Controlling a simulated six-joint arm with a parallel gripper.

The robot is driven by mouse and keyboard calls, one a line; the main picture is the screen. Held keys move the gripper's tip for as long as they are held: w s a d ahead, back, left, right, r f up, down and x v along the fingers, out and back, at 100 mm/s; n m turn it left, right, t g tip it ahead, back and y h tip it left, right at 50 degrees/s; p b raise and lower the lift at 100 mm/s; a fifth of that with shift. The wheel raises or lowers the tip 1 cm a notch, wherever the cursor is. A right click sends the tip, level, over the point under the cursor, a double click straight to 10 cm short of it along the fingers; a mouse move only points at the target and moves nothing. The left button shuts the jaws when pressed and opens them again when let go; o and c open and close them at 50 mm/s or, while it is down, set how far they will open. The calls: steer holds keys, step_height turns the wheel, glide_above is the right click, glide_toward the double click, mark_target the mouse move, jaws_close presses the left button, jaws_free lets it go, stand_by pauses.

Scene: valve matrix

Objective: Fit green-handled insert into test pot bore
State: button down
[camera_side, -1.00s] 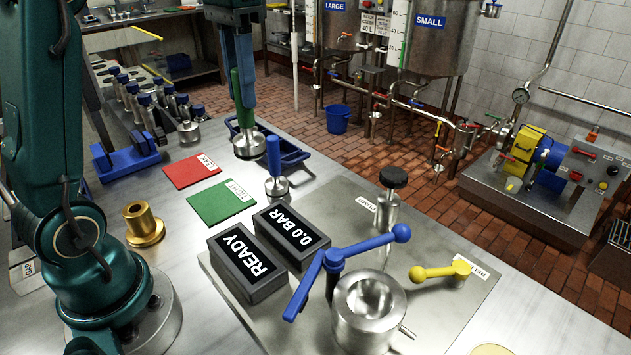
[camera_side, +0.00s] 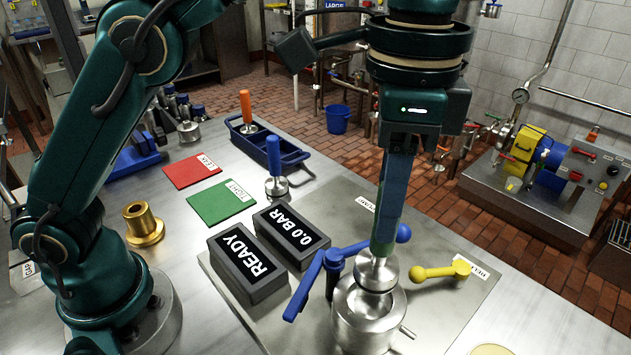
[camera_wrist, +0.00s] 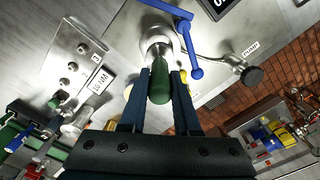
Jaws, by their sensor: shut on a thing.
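My gripper (camera_side: 383,245) points down over the test pot (camera_side: 362,322) and is shut on the green-handled insert. The insert's steel lower body (camera_side: 376,272) shows below the fingers in the side view, directly above the pot's mouth. Its green handle (camera_wrist: 160,84) sits between the two fingers in the wrist view. The insert looks upright. The side view does not show clearly whether its lower end is inside the bore or just above it. The bore itself is hidden behind the insert.
A blue lever (camera_side: 318,270) stands beside the pot on the left, a yellow handle (camera_side: 440,271) on the right. READY (camera_side: 247,263) and 0.0 BAR (camera_side: 291,234) boxes stand to the left. A blue-handled insert (camera_side: 274,168) and a blue tray (camera_side: 288,155) with an orange-handled insert are farther back.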

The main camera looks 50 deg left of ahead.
mark_target(377, 262)
steer(key=shift+f, duration=3.85)
steer(key=shift+f, duration=0.2)
steer(key=c, duration=0.6)
jaws_free()
steer(key=shift+c, duration=0.2)
